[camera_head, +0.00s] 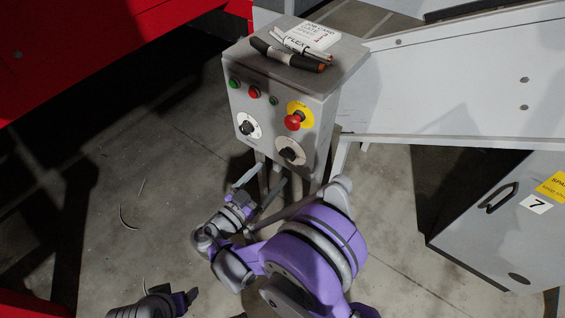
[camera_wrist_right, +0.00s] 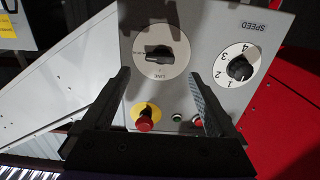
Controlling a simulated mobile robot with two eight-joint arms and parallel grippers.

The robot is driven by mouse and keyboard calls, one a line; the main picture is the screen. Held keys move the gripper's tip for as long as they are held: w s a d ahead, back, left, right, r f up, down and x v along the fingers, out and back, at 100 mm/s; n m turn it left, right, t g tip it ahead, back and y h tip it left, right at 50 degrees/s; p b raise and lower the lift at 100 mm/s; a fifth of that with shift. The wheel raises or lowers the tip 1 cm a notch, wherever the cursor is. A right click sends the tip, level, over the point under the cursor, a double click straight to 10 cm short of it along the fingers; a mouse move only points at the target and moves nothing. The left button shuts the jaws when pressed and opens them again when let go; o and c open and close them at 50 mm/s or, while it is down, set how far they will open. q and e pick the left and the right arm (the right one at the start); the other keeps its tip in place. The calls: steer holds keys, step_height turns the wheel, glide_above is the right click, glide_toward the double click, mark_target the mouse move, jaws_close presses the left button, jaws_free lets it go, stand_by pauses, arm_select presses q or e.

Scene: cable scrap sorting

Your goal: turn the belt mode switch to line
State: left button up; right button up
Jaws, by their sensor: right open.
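The belt mode switch (camera_head: 291,152) is a black knob on a round pale plate, low on the control box front. In the right wrist view the switch (camera_wrist_right: 158,53) has its bar lying crosswise, with a label at its left end; the word LINE is below the knob. My right gripper (camera_head: 263,180) is just below the box front. In the wrist view my right gripper (camera_wrist_right: 161,78) is open and empty, its fingers spread either side of the switch's lower part and apart from the knob. A part of my left arm (camera_head: 155,303) shows at the bottom edge; its jaws are unclear.
A red emergency stop (camera_head: 294,121) on yellow sits above the switch, and the speed dial (camera_head: 248,126) beside it. Small buttons (camera_head: 253,92) line the upper front. A marker (camera_head: 293,54) and card (camera_head: 311,36) lie on top. A grey bin (camera_head: 505,220) stands right.

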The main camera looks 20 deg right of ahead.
mark_target(286, 158)
steer(key=b+x, duration=0.1)
steer(key=x, duration=0.5)
steer(key=shift+w+d, duration=0.25)
steer(key=shift+d, duration=0.05)
steer(key=c, duration=1.4)
steer(key=shift+o, duration=0.2)
